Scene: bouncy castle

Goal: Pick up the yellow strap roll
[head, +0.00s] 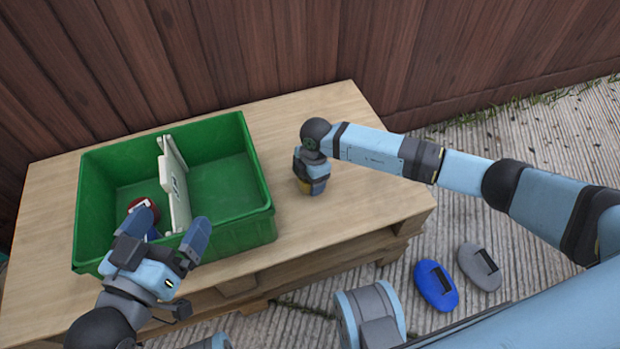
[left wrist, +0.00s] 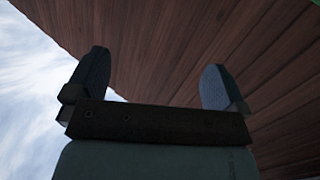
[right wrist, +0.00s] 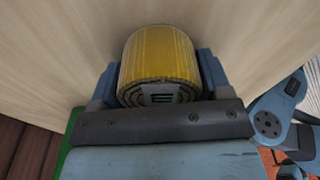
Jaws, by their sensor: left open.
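The yellow strap roll (right wrist: 160,58) stands out between the fingers of my right gripper (right wrist: 158,75) in the right wrist view. The fingers lie against both of its sides. In the head view my right gripper (head: 312,182) points down at the table top, right of the green crate, and only a sliver of the roll (head: 304,187) shows. I cannot tell if the roll is clear of the wood. My left gripper (head: 168,231) is open and empty over the crate's near edge. In the left wrist view its fingers (left wrist: 155,85) are spread apart, with nothing between them.
A green crate (head: 262,165) stands on the wooden pallet table (head: 372,195). It holds an upright cream-white panel (head: 175,190) and a red round item (head: 143,207). Blue (head: 428,290) and grey (head: 472,270) oval items lie on the ground. A wooden fence (head: 270,50) stands behind.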

